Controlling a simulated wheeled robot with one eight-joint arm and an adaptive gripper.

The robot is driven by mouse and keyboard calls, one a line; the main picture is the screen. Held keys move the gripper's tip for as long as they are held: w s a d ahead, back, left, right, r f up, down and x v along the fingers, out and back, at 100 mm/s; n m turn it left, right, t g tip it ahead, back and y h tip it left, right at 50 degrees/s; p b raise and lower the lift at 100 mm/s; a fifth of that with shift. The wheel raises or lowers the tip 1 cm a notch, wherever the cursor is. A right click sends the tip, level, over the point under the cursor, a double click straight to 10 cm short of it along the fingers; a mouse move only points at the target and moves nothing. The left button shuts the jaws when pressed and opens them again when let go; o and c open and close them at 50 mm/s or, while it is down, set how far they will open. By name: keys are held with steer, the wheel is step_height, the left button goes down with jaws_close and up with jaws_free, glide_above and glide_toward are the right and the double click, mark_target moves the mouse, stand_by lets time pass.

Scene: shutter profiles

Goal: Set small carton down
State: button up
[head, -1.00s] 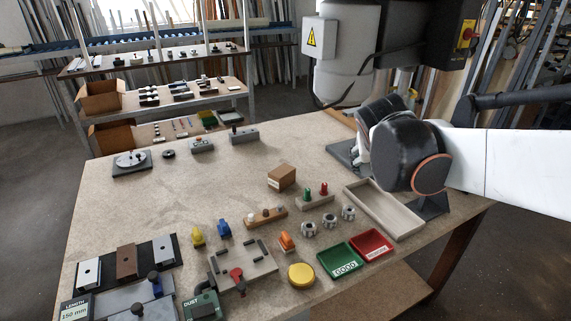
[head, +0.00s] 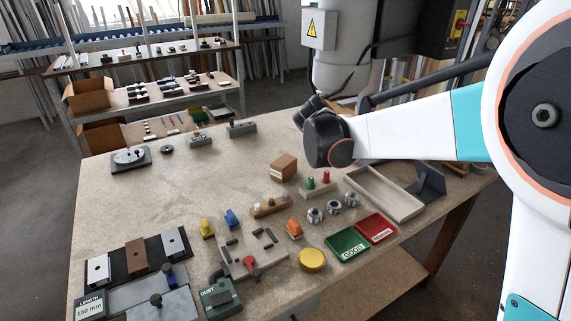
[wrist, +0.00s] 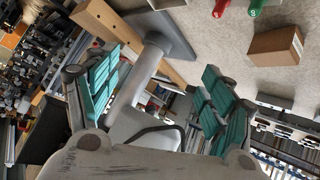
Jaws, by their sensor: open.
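The small brown carton (head: 284,167) sits upright on the workbench (head: 130,215), just behind the holder with the green and red pegs. In the wrist view, the carton (wrist: 277,46) rests on the bench top at the upper right, clear of my fingers. My gripper (wrist: 158,88) has its teal-padded fingers spread apart, with nothing held between them. In the head view, the dark end of my arm hangs above the back right of the bench, up and right of the carton; the fingers are hidden there.
A shallow beige tray (head: 385,193), the green GOOD bin (head: 347,244) and the red bin (head: 376,228) lie to the right. Several fixtures and knobs crowd the front. A grey dial base (head: 131,160) stands back left. The bench middle left of the carton is clear.

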steer(key=w+a+f+m+t+h, duration=0.1)
steer(key=w+a+f, duration=0.3)
steer(key=a, duration=0.3)
steer(key=w+a+f+m+h, duration=0.1)
steer(key=w+a+f+m, duration=0.15)
steer(key=a+f, duration=0.3)
steer(key=m+t+h+b, duration=0.1)
steer(key=m+t+b, duration=0.1)
glide_toward(284, 161)
steer(key=w+d+f+b, duration=0.1)
steer(key=w+d+f, duration=0.1)
steer(key=w, duration=0.1)
steer(key=shift+w+f+b, duration=0.1)
steer(key=shift+f+b, duration=0.15)
steer(key=shift+b, duration=0.15)
steer(key=shift+r+b+x, duration=0.2)
steer(key=shift+b+x, duration=1.05)
steer(key=shift+x, duration=1.85)
steer(key=shift+w+a, duration=0.1)
steer(key=shift+c, duration=0.6)
steer(key=c, duration=1.3)
steer(key=shift+r, duration=0.15)
